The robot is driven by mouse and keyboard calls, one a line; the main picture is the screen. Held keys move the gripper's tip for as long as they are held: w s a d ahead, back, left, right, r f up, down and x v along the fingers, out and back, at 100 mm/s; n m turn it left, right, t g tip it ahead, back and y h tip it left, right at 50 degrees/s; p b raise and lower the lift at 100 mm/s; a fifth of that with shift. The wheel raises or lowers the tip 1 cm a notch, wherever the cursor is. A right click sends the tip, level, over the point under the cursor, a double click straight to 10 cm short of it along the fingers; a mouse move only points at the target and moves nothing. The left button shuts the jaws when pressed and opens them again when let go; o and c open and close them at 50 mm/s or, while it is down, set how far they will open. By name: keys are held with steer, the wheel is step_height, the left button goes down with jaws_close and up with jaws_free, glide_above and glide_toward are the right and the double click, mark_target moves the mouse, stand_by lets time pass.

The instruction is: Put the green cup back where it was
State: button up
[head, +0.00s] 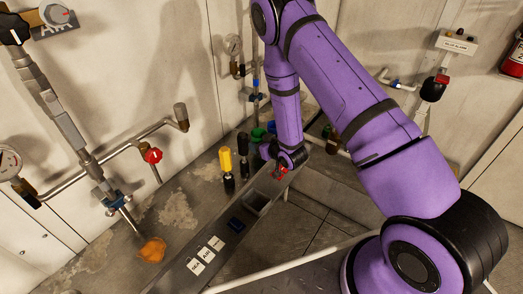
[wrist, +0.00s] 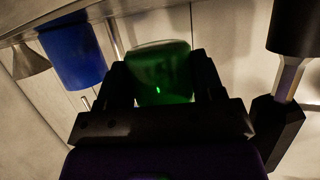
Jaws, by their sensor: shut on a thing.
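The green cup (wrist: 163,75) is between the two fingers of my gripper (wrist: 163,88) in the wrist view. The gripper is shut on it, and the fingers and palm hide its lower part in that picture. In the head view a small patch of the green cup (head: 258,133) shows just past my gripper (head: 264,150), beside the metal ledge. I cannot tell whether the cup touches a surface. A blue cup (wrist: 72,52) stands apart to the left of the green cup in the wrist view.
A black-handled tool (wrist: 290,50) is close on the right in the wrist view. In the head view a yellow-handled tool (head: 227,163) stands left of the gripper. Labelled cards (head: 205,254) and an orange lump (head: 152,250) lie nearer. Pipes with a red valve (head: 153,156) line the wall.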

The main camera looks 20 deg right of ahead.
steer(key=shift+d+f, duration=0.1)
steer(key=shift+f, duration=1.45)
steer(key=shift+f, duration=0.1)
steer(key=o, duration=0.9)
steer(key=shift+o, duration=0.2)
